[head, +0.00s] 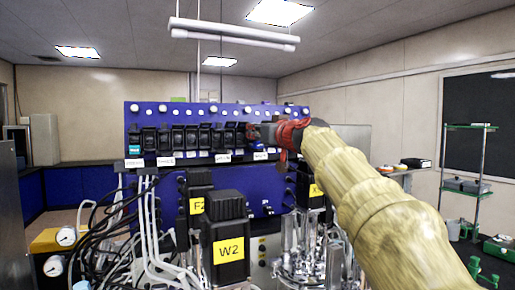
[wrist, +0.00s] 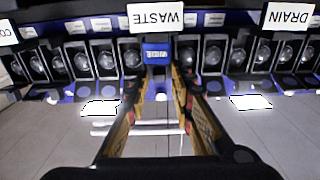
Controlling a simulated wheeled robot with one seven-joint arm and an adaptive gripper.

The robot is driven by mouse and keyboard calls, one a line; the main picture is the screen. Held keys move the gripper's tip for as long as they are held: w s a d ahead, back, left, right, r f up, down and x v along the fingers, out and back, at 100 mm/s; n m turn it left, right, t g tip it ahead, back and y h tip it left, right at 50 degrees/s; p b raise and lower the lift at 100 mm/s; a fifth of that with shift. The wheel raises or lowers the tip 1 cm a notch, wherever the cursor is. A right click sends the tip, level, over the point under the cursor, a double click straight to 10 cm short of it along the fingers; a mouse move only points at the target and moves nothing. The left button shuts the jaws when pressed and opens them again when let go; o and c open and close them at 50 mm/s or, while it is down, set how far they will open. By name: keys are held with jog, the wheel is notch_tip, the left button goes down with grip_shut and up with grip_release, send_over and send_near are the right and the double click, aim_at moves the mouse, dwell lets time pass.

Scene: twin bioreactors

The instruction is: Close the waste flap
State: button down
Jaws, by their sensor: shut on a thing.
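In the wrist view, which is upside down, the WASTE sign (wrist: 163,18) sits at the top middle. A small blue lettered piece, which I take as the waste flap (wrist: 157,53), shows beside that sign. My gripper (wrist: 158,72) has its two fingers on either side of the blue piece and is shut on it. In the head view my gripper (head: 259,134) is at the front of the blue panel (head: 270,185), at the right end of a row of black units. The gripper hides most of the flap there, so I cannot tell its angle.
Black units with round faces (wrist: 212,55) stand close on both sides of the fingers. A DRAIN sign (wrist: 288,17) is to the right in the wrist view. Below the panel in the head view are a black W2 box (head: 226,240), hoses and steel vessel fittings (head: 310,250).

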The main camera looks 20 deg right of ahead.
jog(key=shift+w+f+t+b, duration=0.1)
jog(key=shift+f+t+b, duration=0.3)
jog(key=shift+b, duration=1.35)
jog(key=shift+r+b, duration=0.15)
jog(key=shift+b, duration=0.45)
jog(key=c, duration=1.8)
grip_release()
jog(key=shift+c, duration=0.2)
jog(key=shift+r, duration=0.1)
jog(key=s+f, duration=0.1)
jog(key=s, duration=1.1)
jog(key=shift+f, duration=0.3)
